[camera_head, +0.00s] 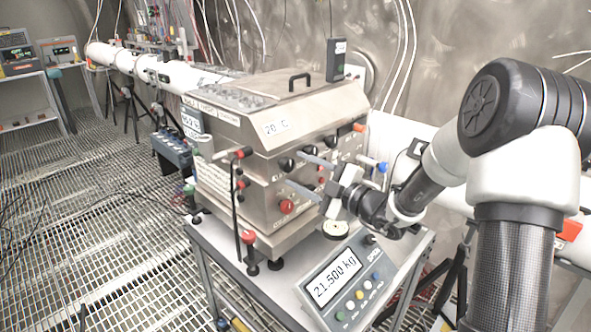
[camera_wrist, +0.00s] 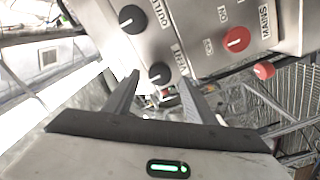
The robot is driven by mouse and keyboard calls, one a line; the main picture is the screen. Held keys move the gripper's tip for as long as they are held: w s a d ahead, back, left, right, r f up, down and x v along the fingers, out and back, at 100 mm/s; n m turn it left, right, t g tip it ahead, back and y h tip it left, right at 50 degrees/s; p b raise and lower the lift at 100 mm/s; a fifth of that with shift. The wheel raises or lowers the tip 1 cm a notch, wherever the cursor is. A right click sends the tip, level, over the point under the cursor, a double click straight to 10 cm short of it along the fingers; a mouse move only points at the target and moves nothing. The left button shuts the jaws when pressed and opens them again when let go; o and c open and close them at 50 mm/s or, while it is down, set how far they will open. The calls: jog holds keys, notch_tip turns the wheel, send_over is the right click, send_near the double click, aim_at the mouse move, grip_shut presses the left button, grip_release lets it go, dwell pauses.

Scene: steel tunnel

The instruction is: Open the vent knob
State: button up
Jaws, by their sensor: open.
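The steel machine (camera_head: 240,150) stands on a bench and carries several knobs on its front panel. In the wrist view one black knob (camera_wrist: 160,73) appears between my fingertips. A second black knob (camera_wrist: 131,18) sits farther up, next to another label. My gripper (camera_head: 297,171) reaches in from the right, its two fingers apart and pointing at the panel. It also shows in the wrist view (camera_wrist: 159,78), open and empty. Contact with the knob cannot be seen.
A red knob (camera_wrist: 236,40) near a MAINS label sits on the same panel. A scale display (camera_head: 333,285) reading 21.500 kg stands below my gripper. Grated floor lies open at left.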

jog(key=shift+x, duration=1.15)
jog(key=c, duration=1)
jog(key=shift+c, duration=0.2)
